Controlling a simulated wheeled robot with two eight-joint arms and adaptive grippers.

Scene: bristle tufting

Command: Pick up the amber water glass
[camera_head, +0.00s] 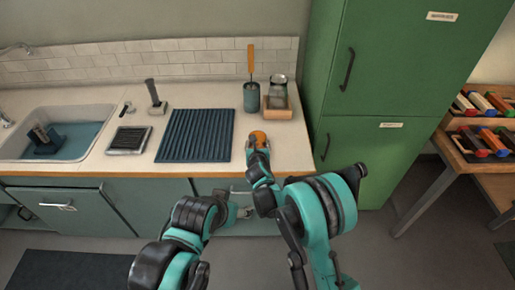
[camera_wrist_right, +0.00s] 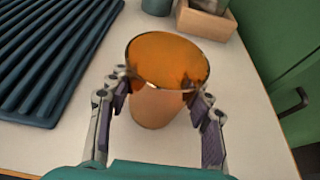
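The amber water glass (camera_head: 258,137) stands near the front edge of the counter, right of the dark ribbed mat. In the right wrist view the glass (camera_wrist_right: 165,62) is upright, with its open rim toward the camera. My right gripper (camera_wrist_right: 158,82) has one finger on each side of the glass; it also shows in the head view (camera_head: 261,150). No clear gap shows between pads and glass, but whether they press on it cannot be told. My left gripper (camera_head: 243,212) is low in front of the cabinets, away from the glass; its fingers are too small to read.
The ribbed mat (camera_head: 195,135) lies left of the glass. Behind it stand a dark cup with an orange-handled brush (camera_head: 251,97) and a wooden box holding a jar (camera_head: 277,108). A green cabinet (camera_head: 370,100) rises at right. The sink (camera_head: 88,114) is at far left.

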